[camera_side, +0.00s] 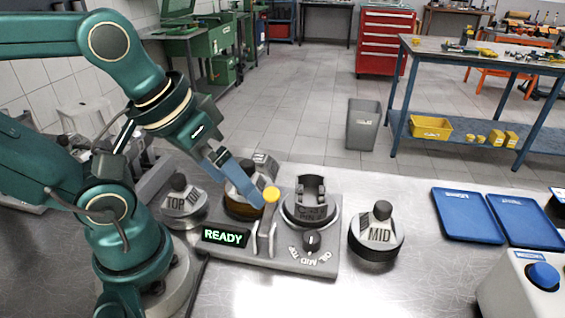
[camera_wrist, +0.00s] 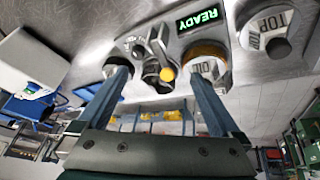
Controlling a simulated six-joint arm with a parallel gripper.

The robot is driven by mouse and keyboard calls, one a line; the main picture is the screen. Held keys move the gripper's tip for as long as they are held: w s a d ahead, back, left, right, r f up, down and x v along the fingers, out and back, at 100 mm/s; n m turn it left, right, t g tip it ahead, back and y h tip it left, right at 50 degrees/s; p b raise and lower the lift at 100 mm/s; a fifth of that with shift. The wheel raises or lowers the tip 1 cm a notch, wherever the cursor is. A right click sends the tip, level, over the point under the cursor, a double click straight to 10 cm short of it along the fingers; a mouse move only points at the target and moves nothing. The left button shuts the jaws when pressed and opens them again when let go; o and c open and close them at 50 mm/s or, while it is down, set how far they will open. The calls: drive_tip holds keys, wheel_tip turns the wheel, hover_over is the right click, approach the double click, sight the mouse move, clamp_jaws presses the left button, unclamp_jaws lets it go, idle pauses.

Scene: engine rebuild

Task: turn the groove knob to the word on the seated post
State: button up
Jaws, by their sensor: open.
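The groove knob (camera_side: 311,241) is a small dark knob on the front right of the grey fixture (camera_side: 285,262), with OIL, MID and TOP printed in an arc in front of it. Its pointing direction is too small to tell. A post with a dark top (camera_side: 236,175) sits in an amber ring at the fixture's left. Its label looks like OIL in the wrist view (camera_wrist: 203,68), though partly unclear. My gripper (camera_wrist: 157,72) is open and empty above the fixture. The lever's yellow ball (camera_wrist: 167,74) shows between its fingers, and it is also in the side view (camera_side: 271,194).
A READY display (camera_side: 225,237) is lit on the fixture. An upright dark cradle (camera_side: 311,205) stands behind the knob. A TOP post (camera_side: 180,203) is at left and a MID post (camera_side: 376,238) at right. Blue trays (camera_side: 468,215) lie further right.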

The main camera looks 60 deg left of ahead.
drive_tip(key=shift+w+a+f+m, duration=0.15)
drive_tip(key=shift+f+m, duration=0.15)
drive_tip(key=shift+m, duration=0.4)
drive_tip(key=shift+w+r+m, duration=0.15)
drive_tip(key=shift+w+m, duration=0.15)
drive_tip(key=shift+m, duration=0.4)
drive_tip(key=c, duration=0.5)
drive_tip(key=m+g, duration=0.5)
drive_tip(key=m, duration=2)
hover_over(311, 236)
drive_tip(key=f, duration=0.7)
drive_tip(key=shift+w+a, duration=0.1)
drive_tip(key=shift+w, duration=0.1)
drive_tip(key=shift+s+f, duration=0.2)
drive_tip(key=shift+f, duration=2.8)
